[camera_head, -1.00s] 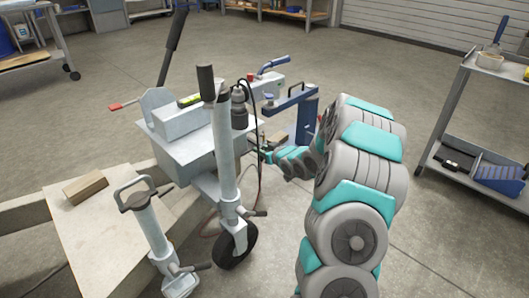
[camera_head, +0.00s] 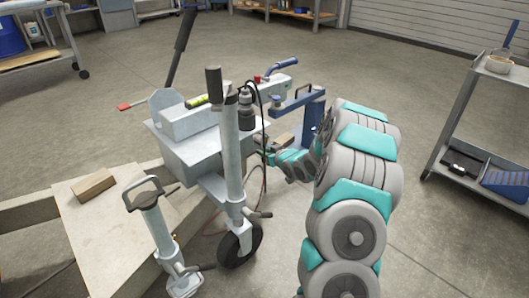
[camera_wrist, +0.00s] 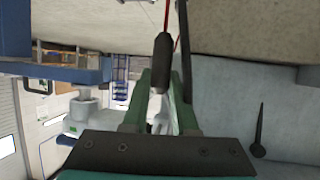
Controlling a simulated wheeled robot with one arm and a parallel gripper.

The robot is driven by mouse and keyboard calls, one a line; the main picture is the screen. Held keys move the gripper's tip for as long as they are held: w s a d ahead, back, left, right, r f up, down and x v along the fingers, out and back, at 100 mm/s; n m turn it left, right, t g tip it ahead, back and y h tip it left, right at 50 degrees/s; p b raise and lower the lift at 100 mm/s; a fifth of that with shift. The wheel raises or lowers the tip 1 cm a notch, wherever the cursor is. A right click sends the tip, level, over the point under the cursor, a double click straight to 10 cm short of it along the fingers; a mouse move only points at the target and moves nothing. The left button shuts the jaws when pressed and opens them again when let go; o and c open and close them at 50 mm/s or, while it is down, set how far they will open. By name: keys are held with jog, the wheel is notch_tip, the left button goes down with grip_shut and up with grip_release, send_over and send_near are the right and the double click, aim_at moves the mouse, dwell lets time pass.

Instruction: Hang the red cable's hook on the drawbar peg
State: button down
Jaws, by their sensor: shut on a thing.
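My gripper (camera_head: 266,150) is beside the grey trailer drawbar (camera_head: 190,152), just right of the jockey wheel post, and it is small in the head view. In the wrist view, my gripper (camera_wrist: 160,98) has its green fingers shut on the pale metal hook (camera_wrist: 160,115), whose shape is mostly hidden between them. A black sleeve (camera_wrist: 163,58) and the thin red cable (camera_wrist: 166,14) run up from it. A dark pin-like shape (camera_wrist: 258,135) stands out against a grey surface at right, apart from the fingers; I cannot tell whether it is the drawbar peg.
The jockey wheel post (camera_head: 231,150) stands close left of my gripper. A blue bracket (camera_head: 312,108) is behind it. A cart (camera_head: 480,150) is at right. Floor between is open.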

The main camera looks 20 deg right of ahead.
jog(key=c, duration=0.6)
grip_release()
jog(key=shift+s, duration=0.1)
jog(key=s+a+r+g+p, duration=0.3)
jog(key=s+a+r+g, duration=0.2)
jog(key=s, duration=1.3)
jog(key=s+a+r+m+g+h+p, duration=0.1)
jog(key=s+a+r+g+p, duration=0.2)
jog(key=s, duration=1.5)
jog(key=s+a+r+g+p, duration=0.4)
jog(key=s+a+r+g, duration=0.3)
jog(key=s+a+r, duration=0.4)
jog(key=shift+s+a+r+m+h, duration=0.15)
jog(key=shift+s+r, duration=0.55)
jog(key=shift+s, duration=0.5)
jog(key=shift+s+a+r+m+h, duration=0.1)
jog(key=shift+s+r, duration=0.65)
jog(key=shift+s, duration=0.45)
jog(key=shift+s+a+r+m+h, duration=0.15)
jog(key=shift+s+r, duration=0.55)
jog(key=shift+s, duration=0.5)
